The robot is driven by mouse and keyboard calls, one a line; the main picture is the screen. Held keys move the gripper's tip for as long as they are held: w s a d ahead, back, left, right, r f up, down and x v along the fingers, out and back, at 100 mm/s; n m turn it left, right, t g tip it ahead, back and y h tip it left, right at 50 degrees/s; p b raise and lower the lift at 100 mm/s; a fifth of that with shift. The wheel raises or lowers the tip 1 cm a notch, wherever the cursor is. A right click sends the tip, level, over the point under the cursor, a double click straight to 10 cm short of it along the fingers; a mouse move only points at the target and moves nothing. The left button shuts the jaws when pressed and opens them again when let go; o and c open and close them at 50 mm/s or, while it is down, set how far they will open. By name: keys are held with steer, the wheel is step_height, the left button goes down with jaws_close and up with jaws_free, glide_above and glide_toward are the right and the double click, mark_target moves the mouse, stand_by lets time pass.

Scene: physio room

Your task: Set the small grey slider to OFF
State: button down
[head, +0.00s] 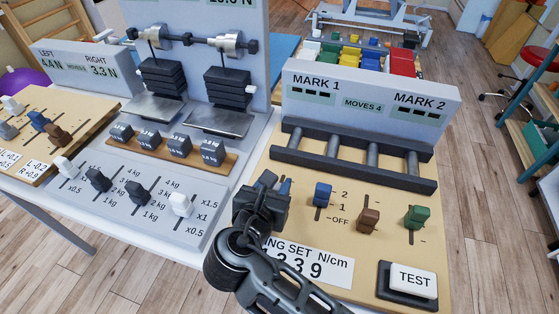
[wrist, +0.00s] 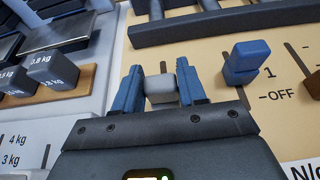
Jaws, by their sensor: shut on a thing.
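The small grey slider (wrist: 160,88) shows in the wrist view as a grey block between the two blue fingers of my gripper (wrist: 161,88). The fingers are shut on it from both sides. In the head view my gripper (head: 268,190) is over the left part of the tan board (head: 345,250) and mostly hides the slider. The marks 2, 1 and OFF run from far to near beside the neighbouring blue slider (head: 323,195); that slider also shows in the wrist view (wrist: 247,62).
A brown slider (head: 368,220) and a green slider (head: 416,217) stand further right. A white TEST button (head: 413,282) is at the near right. A dark roller rack (head: 352,156) crosses behind the sliders. Another panel with several sliders (head: 135,192) lies to the left.

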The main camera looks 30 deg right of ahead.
steer(key=shift+s+a, duration=0.5)
steer(key=shift+f, duration=0.1)
steer(key=c, duration=0.7)
jaws_free()
steer(key=shift+v, duration=3.95)
